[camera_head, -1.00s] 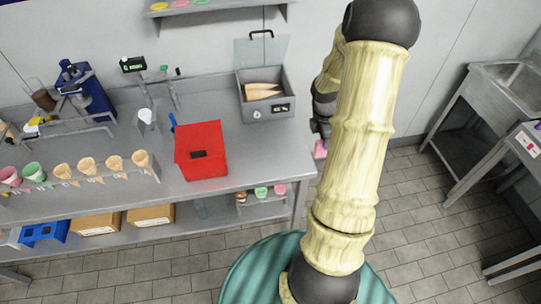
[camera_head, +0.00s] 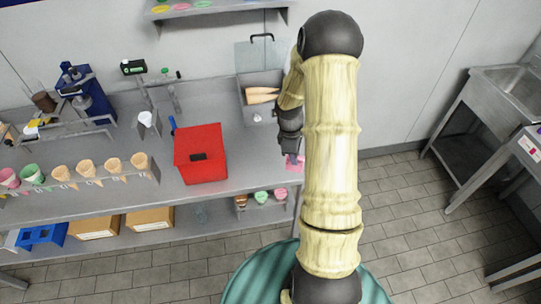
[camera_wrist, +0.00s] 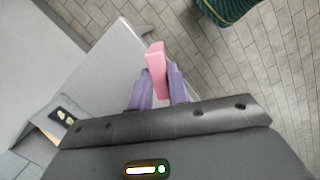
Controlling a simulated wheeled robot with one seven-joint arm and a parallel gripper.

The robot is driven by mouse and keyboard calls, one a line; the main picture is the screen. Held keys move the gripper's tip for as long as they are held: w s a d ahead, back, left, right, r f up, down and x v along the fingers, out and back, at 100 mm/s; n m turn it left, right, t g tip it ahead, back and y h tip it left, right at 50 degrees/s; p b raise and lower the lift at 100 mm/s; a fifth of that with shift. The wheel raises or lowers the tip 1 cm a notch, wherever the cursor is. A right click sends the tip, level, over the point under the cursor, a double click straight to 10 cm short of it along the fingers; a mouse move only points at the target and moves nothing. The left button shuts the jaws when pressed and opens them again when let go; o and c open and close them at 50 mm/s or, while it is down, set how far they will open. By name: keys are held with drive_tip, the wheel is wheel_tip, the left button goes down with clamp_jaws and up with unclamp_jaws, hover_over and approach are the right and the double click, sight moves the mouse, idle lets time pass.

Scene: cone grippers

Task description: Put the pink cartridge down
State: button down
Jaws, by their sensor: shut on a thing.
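The pink cartridge (camera_wrist: 156,60) is held between the purple fingers of my gripper (camera_wrist: 158,86) in the wrist view. My gripper is shut on it. In the head view the gripper (camera_head: 292,155) is at the right end of the grey counter, and a bit of the pink cartridge (camera_head: 295,165) shows below it. In the wrist view the cartridge is over or near the counter's edge, with floor tiles beyond. I cannot tell whether it touches the counter. My arm hides part of the counter's right end in the head view.
A red box (camera_head: 201,165) stands on the counter (camera_head: 240,165), left of my gripper. Pink and green tubs (camera_head: 262,196) sit on a lower shelf. The counter between the red box and my gripper is clear.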

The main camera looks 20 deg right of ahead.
drive_tip(key=w+a+f+m+b, duration=0.1)
drive_tip(key=a+f+m, duration=0.4)
drive_tip(key=a, duration=0.4)
drive_tip(key=w+a+f+m+y+b, duration=0.1)
drive_tip(key=a+f+m, duration=0.4)
drive_tip(key=a+f, duration=0.3)
drive_tip(key=shift+a+g+b, duration=0.3)
drive_tip(key=shift+a+b, duration=0.05)
drive_tip(key=shift+b, duration=0.05)
drive_tip(key=shift+w+a, duration=0.1)
